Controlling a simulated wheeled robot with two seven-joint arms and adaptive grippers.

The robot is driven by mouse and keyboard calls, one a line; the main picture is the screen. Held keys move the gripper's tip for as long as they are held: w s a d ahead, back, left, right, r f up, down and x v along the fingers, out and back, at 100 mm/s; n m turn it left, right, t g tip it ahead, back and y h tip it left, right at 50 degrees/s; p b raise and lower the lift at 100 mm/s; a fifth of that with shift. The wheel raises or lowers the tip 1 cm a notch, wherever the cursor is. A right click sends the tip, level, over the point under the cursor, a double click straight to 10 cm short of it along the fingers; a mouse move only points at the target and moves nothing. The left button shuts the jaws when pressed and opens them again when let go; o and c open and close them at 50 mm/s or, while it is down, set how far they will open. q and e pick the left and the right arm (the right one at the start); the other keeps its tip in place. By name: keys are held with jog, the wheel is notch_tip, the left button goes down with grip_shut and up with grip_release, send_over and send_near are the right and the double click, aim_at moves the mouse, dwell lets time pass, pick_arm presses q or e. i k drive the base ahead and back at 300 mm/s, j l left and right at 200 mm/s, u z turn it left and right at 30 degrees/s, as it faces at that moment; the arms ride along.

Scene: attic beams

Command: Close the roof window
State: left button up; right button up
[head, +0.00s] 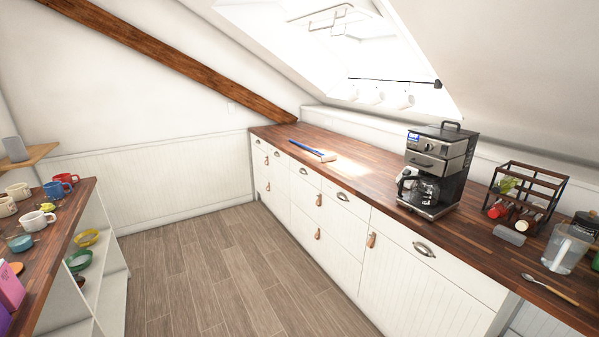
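The roof window (345,22) is in the sloping white ceiling at the top of the head view, above the far part of the counter. Its opening is very bright, and a pale frame with a bar-like fitting shows near the top edge. The upper part is cut off by the picture. Neither of my grippers is in view.
A wooden counter (300,152) with white cabinets runs along the right, holding a blue-handled brush (314,151), a coffee machine (437,165) and a rack (526,195). A shelf unit with mugs (38,220) stands left. The wooden floor (215,270) between is clear.

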aim_at(362, 9)
jog(key=i+u, duration=0.3)
jog(key=i, duration=0.15)
jog(key=i+u, duration=0.25)
jog(key=i, duration=0.2)
jog(key=i+u, duration=0.15)
jog(key=i, duration=0.6)
jog(key=i+j+z, duration=0.3)
jog(key=i+z, duration=0.15)
jog(key=i+j+z, duration=0.8)
jog(key=j+z, duration=0.15)
jog(key=j, duration=0.45)
jog(key=i+j+z, duration=0.1)
jog(key=j, duration=0.2)
